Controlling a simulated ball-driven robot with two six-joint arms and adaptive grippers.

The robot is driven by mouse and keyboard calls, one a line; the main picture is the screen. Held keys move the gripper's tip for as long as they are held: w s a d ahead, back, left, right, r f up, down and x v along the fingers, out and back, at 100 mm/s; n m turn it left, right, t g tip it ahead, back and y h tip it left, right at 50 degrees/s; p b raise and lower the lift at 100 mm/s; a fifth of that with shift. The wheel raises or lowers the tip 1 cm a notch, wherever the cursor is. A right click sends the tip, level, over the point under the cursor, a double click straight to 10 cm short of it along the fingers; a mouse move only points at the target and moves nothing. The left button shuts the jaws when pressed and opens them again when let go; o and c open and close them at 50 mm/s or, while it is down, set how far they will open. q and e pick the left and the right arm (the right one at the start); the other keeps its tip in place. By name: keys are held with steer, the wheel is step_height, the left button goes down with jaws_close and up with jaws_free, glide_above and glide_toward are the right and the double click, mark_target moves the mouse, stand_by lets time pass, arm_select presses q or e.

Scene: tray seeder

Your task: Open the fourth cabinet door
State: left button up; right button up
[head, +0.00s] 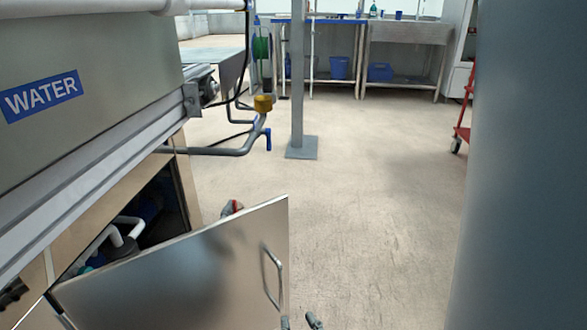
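A shiny metal cabinet door (190,270) stands swung open at the lower left, angled out from the cabinet under the grey machine. Its bar handle (272,275) is on the outer face near the free edge. The dark cabinet opening (165,210) shows behind it, with white pipes (118,232) inside. The fingertips of my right gripper (300,321) show at the bottom edge, just below and right of the handle. They are apart, with nothing seen between them. The rest of that gripper is out of frame. My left gripper is not in view.
The grey machine with a WATER label (41,95) fills the upper left. A pipe with a yellow fitting (263,104) juts out from it. A grey post (298,80) stands beyond. A small grey and red thing (231,208) shows behind the door's top edge. Floor is clear to the right.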

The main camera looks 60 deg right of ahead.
steer(key=shift+v, duration=0.9)
